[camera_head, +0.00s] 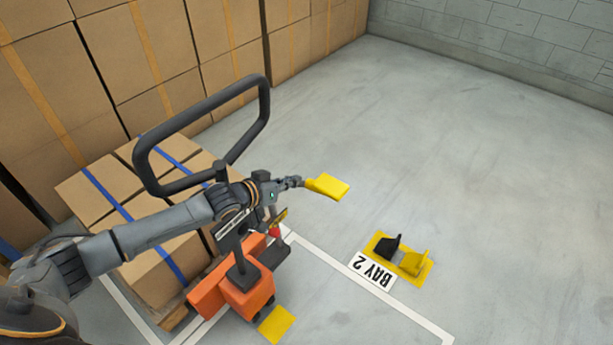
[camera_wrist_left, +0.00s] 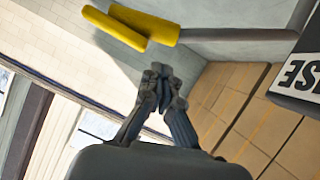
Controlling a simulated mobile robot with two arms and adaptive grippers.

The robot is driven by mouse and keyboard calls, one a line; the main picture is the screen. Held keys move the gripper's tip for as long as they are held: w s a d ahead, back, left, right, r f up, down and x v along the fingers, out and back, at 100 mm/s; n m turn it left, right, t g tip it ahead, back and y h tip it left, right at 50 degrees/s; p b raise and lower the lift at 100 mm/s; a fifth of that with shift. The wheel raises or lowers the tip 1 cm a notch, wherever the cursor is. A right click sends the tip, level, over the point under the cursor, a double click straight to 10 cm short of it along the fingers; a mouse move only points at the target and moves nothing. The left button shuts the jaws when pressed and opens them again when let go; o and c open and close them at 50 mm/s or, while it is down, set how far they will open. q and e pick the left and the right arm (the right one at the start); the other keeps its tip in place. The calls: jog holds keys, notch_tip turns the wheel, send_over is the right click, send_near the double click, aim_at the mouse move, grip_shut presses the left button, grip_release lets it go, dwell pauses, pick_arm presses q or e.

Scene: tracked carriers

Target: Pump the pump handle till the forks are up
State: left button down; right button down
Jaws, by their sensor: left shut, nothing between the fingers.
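The orange pallet truck (camera_head: 236,294) stands at lower centre with a big black loop handle (camera_head: 262,100) above it. A yellow grip (camera_head: 327,186) shows just beyond my left gripper (camera_head: 296,182); I take it for the pump handle's end. In the left wrist view, a yellow grip (camera_wrist_left: 145,24) sits on a grey lever (camera_wrist_left: 240,34), above my fingers (camera_wrist_left: 163,82). The fingers are shut and empty; I cannot tell whether they touch the grip. The forks are hidden under the load. My right gripper is not in view.
Strapped cartons (camera_head: 100,190) sit on a wooden pallet (camera_head: 178,316) beside the truck. Stacked cartons (camera_head: 170,45) line the left. A BAY 2 sign (camera_head: 373,272) and a black and a yellow wedge (camera_head: 414,262) lie at the right. The floor beyond is clear.

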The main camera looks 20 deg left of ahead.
aim_at(307, 186)
pick_arm(q)
jog(key=x, duration=0.6)
dwell(0.3)
